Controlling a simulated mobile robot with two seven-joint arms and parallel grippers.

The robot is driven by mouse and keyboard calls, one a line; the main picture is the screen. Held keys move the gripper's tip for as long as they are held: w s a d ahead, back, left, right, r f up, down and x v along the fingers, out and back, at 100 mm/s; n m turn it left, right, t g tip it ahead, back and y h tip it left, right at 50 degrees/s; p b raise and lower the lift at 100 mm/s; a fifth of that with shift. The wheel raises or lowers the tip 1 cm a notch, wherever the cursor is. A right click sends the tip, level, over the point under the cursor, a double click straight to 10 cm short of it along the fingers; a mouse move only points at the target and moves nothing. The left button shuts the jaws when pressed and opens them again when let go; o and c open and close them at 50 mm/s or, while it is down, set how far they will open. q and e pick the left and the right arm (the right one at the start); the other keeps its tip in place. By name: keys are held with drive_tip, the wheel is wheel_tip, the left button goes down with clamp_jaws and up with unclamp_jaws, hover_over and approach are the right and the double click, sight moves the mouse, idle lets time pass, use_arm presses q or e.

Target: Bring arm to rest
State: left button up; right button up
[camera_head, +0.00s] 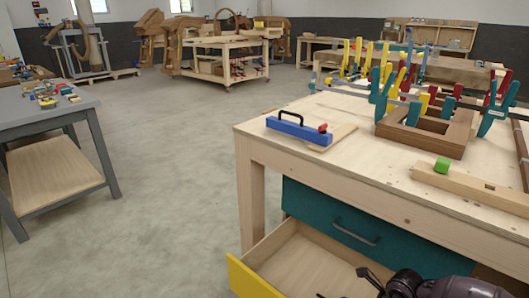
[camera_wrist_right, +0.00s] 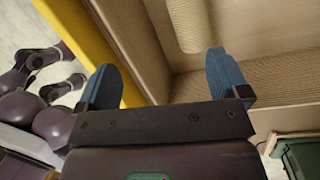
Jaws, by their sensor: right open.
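My right gripper (camera_wrist_right: 165,75) is open in the right wrist view, its two blue fingers spread apart with nothing between them. It is over or close to the open drawer (camera_head: 310,266), whose pale wooden inside also shows in the wrist view (camera_wrist_right: 275,80). The drawer's yellow front (camera_head: 248,278) shows at the bottom of the head view and beside the left finger in the wrist view (camera_wrist_right: 85,40). My dark right arm (camera_head: 430,286) is at the bottom right of the head view, low by the drawer. My left gripper is not in view.
A teal drawer (camera_head: 340,228) is shut below. A grey table (camera_head: 50,110) stands left, with free floor between.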

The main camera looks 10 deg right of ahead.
drive_tip(key=s+a+r+m+t+y+p, duration=0.3)
drive_tip(key=s+a+r+m+t+y, duration=0.15)
drive_tip(key=a+r+m, duration=0.35)
drive_tip(key=s+a+r+m+t+y+p, duration=0.35)
drive_tip(key=s+a+r+m+y, duration=0.3)
drive_tip(key=a, duration=0.35)
use_arm(q)
drive_tip(key=s+a+r+n+y+p, duration=0.1)
drive_tip(key=a+r+n+p, duration=0.1)
drive_tip(key=a+r+p, duration=0.2)
drive_tip(key=shift+s+a+r+p, duration=0.15)
drive_tip(key=shift+a+r+p, duration=0.2)
drive_tip(key=shift+r+p, duration=0.85)
use_arm(e)
drive_tip(key=s+d+r+m+t+h, duration=0.1)
drive_tip(key=s+d+m+h, duration=0.4)
drive_tip(key=s+m, duration=0.4)
drive_tip(key=s+d+r+m+t+h, duration=0.1)
drive_tip(key=s+d+m+h, duration=0.4)
drive_tip(key=m, duration=1.2)
drive_tip(key=shift+s+r+h, duration=0.5)
drive_tip(key=shift+s+h, duration=1.1)
drive_tip(key=shift+s, duration=0.4)
use_arm(q)
drive_tip(key=shift+r, duration=0.25)
use_arm(e)
drive_tip(key=shift+d, duration=0.1)
